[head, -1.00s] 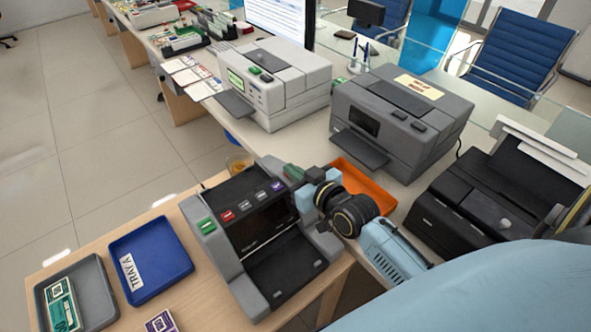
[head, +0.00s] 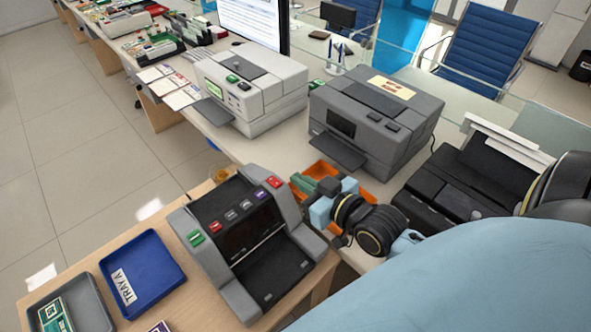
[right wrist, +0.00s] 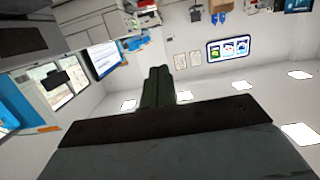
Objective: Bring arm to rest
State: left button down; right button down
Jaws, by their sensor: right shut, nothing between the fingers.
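My right gripper (head: 316,186) shows in the head view beside the right edge of the grey note counter (head: 250,240), in front of the orange tray (head: 369,190). It is shut and empty. In the right wrist view its fingers (right wrist: 157,88) are together, with nothing between them. The blue upper part of my right arm fills the lower right of the head view. My left gripper is not in view.
A blue tray (head: 160,262) labelled TRAY A and a grey tray (head: 88,288) with a green note bundle (head: 56,318) lie on the wooden desk. A white machine (head: 250,90), a grey machine (head: 370,120) and a black printer (head: 450,195) stand on the counter behind.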

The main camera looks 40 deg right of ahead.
jog(key=shift+a+f, duration=0.1)
dwell(0.5)
jog(key=s+a+f+g+h, duration=0.1)
jog(key=s+a+f+g, duration=0.25)
jog(key=s+g, duration=0.35)
jog(key=s+a+f+g+h, duration=0.1)
jog(key=s+a+f+g, duration=0.1)
jog(key=s+f+g, duration=0.5)
jog(key=s+f+b, duration=0.3)
jog(key=f, duration=2.1)
jog(key=s+d+f+b, duration=0.2)
jog(key=s+d+f, duration=0.1)
jog(key=s+f, duration=1.4)
jog(key=shift+f+n+g+b, duration=0.3)
jog(key=shift+f+n+b, duration=0.1)
jog(key=shift+f, duration=0.45)
jog(key=shift+s, duration=0.1)
